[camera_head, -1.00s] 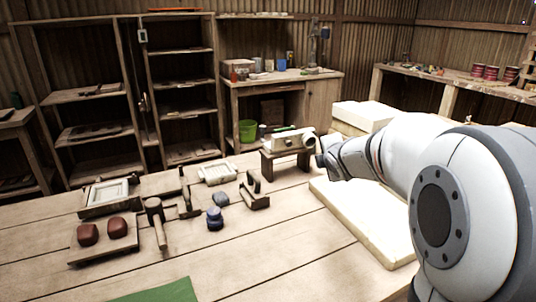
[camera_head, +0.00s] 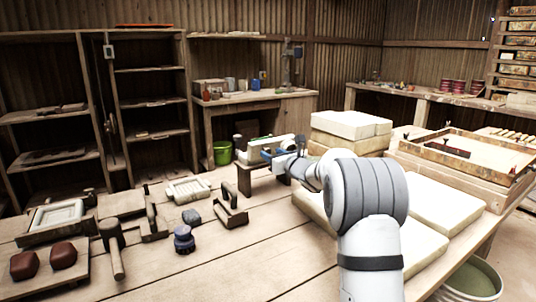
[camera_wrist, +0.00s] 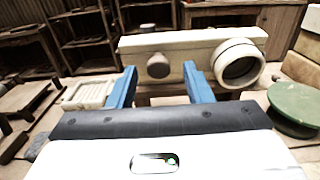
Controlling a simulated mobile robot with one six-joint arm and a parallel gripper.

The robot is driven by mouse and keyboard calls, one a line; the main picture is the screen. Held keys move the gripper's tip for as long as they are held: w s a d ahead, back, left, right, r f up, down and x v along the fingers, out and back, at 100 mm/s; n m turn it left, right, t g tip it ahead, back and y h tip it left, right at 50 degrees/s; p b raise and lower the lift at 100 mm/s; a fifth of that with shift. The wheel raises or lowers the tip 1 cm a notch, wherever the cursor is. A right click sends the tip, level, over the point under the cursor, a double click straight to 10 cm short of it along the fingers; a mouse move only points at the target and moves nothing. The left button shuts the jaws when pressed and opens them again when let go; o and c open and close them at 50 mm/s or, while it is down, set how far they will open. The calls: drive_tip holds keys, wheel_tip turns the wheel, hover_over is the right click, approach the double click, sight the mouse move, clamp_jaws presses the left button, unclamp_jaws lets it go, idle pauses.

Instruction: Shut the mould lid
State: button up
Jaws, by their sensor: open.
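A pale, long block (camera_head: 246,157) stands on a small dark wooden stool (camera_head: 244,182) at the back of the bench. In the wrist view the block's upright pale face (camera_wrist: 200,48) carries a dark round knob (camera_wrist: 158,66) and a ring-shaped opening (camera_wrist: 239,65) at its right. I cannot tell for sure which part is the lid. My gripper (camera_wrist: 160,74) is open, with its blue fingers left and right of the knob in that view; I see no contact. In the head view my gripper (camera_head: 268,153) is at the block and covers part of it.
Left on the bench are a framed tile (camera_head: 58,214), a mallet (camera_head: 112,245), red lumps (camera_head: 63,255) and a blue-black pot (camera_head: 183,239). A white slatted piece (camera_head: 188,190) lies left of the stool. Pale slabs (camera_head: 445,205) lie right. A green disc (camera_wrist: 297,104) is low right in the wrist view.

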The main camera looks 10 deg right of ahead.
drive_tip(key=shift+x, duration=1.05)
drive_tip(key=shift+a, duration=0.1)
clamp_jaws()
